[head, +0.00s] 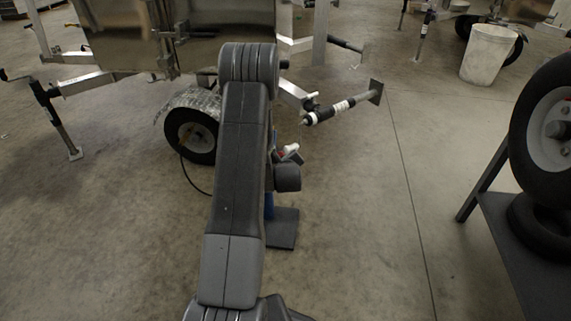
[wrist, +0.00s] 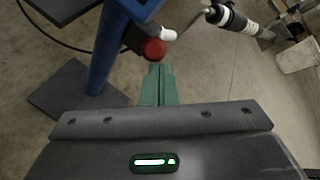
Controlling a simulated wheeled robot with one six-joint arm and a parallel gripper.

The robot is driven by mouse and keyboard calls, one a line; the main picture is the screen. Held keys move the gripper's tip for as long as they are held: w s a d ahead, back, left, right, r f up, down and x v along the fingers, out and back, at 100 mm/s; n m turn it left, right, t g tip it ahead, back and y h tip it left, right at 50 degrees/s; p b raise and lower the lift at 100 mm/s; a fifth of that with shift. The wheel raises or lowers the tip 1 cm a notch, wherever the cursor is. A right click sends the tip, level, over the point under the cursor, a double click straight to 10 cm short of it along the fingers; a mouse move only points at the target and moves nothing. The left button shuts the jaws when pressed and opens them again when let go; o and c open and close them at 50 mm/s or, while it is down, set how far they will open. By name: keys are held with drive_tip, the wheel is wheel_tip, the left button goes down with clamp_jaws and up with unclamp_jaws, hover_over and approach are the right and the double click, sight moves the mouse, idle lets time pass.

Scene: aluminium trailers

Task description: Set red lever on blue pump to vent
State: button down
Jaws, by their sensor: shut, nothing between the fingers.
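The blue pump (wrist: 112,45) stands on a dark square base plate in the wrist view. In the head view its base plate (head: 284,228) shows, but my arm hides most of the pump. The red lever (wrist: 154,49) shows in the wrist view as a round red end beside the pump, with a white part next to it. A little red also shows in the head view (head: 281,154). My gripper (wrist: 157,70) has green fingers, shut and empty, with their tips just below the red end in the picture. I cannot tell whether they touch it.
A trailer with a wheel (head: 190,136) stands behind my arm. A black and white jack (head: 340,107) sticks out to the right of the pump. A rack with tyres (head: 520,250) is at the right, and a white bucket (head: 487,54) at the back. Open floor lies between.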

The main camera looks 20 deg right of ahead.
drive_tip(key=shift+w+r, duration=0.1)
drive_tip(key=shift+w, duration=0.05)
drive_tip(key=shift+r, duration=0.15)
drive_tip(key=shift+r, duration=0.65)
